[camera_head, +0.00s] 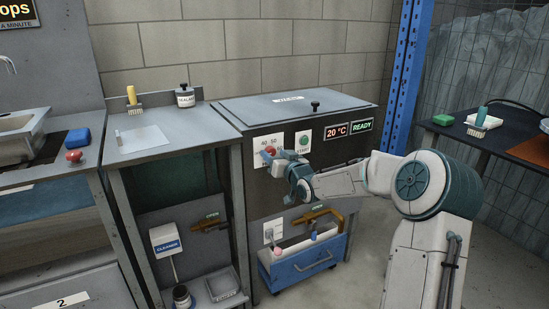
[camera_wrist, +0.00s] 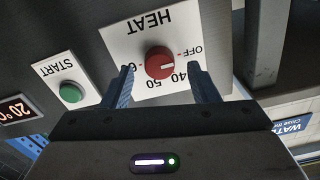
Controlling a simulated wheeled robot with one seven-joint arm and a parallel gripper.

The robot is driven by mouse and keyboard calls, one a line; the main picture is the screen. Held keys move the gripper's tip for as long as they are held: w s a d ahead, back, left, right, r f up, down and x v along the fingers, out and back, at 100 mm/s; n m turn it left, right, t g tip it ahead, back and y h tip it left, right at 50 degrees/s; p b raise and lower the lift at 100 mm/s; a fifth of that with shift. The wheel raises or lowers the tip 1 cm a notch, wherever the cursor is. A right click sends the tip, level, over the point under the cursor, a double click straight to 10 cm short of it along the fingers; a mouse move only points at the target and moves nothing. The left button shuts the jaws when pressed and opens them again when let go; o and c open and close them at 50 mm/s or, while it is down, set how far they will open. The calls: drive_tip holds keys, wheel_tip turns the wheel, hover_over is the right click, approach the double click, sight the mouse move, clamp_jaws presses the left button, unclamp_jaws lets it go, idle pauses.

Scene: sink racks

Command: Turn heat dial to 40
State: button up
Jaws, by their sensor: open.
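The red heat dial (camera_wrist: 159,62) sits on a white panel marked HEAT (camera_wrist: 146,30), upside down in the wrist view. OFF, 40, 50 and 60 are printed around it. Its white pointer line points to the right of that picture, on the OFF side; I cannot tell the exact mark. My gripper (camera_wrist: 161,70) is open, with one blue finger on each side of the dial; I cannot tell whether they touch it. In the head view my gripper (camera_head: 272,160) is at the panel and partly covers the dial.
A green START button (camera_wrist: 71,93) is beside the panel. The display (camera_head: 337,132) reads 20 °C, with a READY sign (camera_head: 362,127) next to it. The machine's lid (camera_head: 300,107) is closed.

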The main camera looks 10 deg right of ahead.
drive_tip(key=shift+w+a, duration=0.15)
drive_tip(key=shift+w, duration=0.3)
drive_tip(key=c, duration=1)
drive_tip(key=shift+m+p, duration=0.3)
drive_tip(key=shift+r+m+p, duration=0.1)
drive_tip(key=shift+m+p, duration=0.65)
drive_tip(key=shift+m, duration=0.15)
drive_tip(key=m+p, duration=0.2)
drive_tip(key=m, duration=0.1)
drive_tip(key=shift+m, duration=0.3)
drive_tip(key=m, duration=0.2)
drive_tip(key=m+p, duration=0.1)
drive_tip(key=m, duration=0.1)
drive_tip(key=m+p, duration=0.1)
drive_tip(key=shift+f+m, duration=0.25)
drive_tip(key=shift+m, duration=0.15)
